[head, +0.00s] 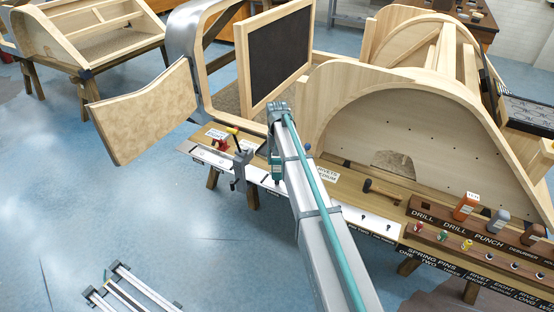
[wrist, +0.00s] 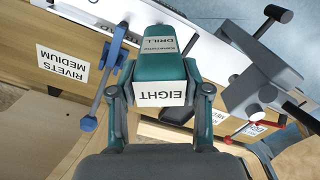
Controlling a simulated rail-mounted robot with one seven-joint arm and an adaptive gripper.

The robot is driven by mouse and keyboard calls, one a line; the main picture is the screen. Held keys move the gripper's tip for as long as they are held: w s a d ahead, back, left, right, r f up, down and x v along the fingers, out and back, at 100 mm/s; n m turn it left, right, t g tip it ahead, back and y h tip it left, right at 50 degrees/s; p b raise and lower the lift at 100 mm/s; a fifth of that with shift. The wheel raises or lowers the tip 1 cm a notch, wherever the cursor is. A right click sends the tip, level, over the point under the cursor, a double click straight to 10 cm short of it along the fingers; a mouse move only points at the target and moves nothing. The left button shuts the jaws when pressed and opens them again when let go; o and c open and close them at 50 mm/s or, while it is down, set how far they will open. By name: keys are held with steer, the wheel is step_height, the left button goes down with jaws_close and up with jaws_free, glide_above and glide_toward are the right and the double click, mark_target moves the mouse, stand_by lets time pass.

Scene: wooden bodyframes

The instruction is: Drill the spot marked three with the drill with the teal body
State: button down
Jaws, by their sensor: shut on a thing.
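The drill with the teal body (wrist: 160,68) shows in the wrist view, with an upside-down white label reading EIGHT on its near face and DRILL on its top. My gripper (wrist: 160,92) is shut on it, one finger on each side. In the head view my arm reaches over the bench beside the frames, and a small teal part shows at its side; I cannot tell whether it is the drill. The drill's bit is hidden in the wrist view. I cannot make out a spot marked three in either view.
A grey vise (head: 240,172) stands on the bench left of my arm; it also shows in the wrist view (wrist: 252,92). The arched wooden frame (head: 395,115) rises behind. Labelled racks (head: 470,228) are at right.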

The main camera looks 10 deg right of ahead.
steer(key=shift+f, duration=0.55)
stand_by(0.7)
